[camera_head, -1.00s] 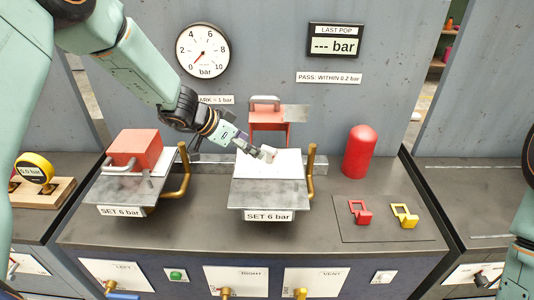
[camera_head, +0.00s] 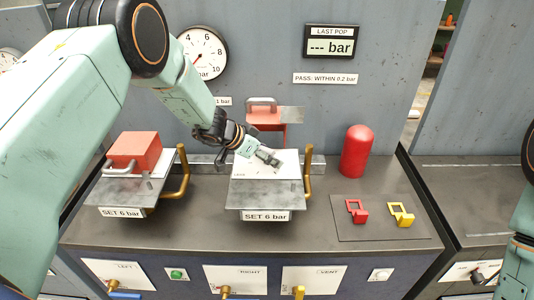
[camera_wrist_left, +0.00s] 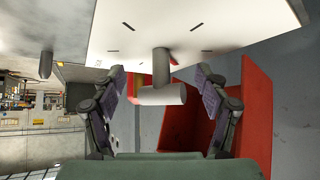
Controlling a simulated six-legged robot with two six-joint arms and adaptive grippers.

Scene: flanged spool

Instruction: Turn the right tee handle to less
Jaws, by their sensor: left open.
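The right tee handle (camera_wrist_left: 158,95) is a grey crossbar on a short stem standing out from a white plate (camera_wrist_left: 200,25). In the head view my left gripper (camera_head: 268,157) reaches over the white top of the right unit (camera_head: 265,190), labelled SET 6 bar, and largely hides the handle. In the wrist view my left gripper (camera_wrist_left: 164,92) is open, with one finger on each side of the crossbar and visible gaps to both. The plate has short dark marks around the stem. My right gripper is out of view.
The left unit (camera_head: 122,190) carries a red block and brass lever. A brass lever (camera_head: 308,172) stands right of the right unit, with a red bracket (camera_head: 266,118) behind. A red cylinder (camera_head: 356,152) and red and yellow tags stand right. A dial gauge (camera_head: 203,52) hangs behind.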

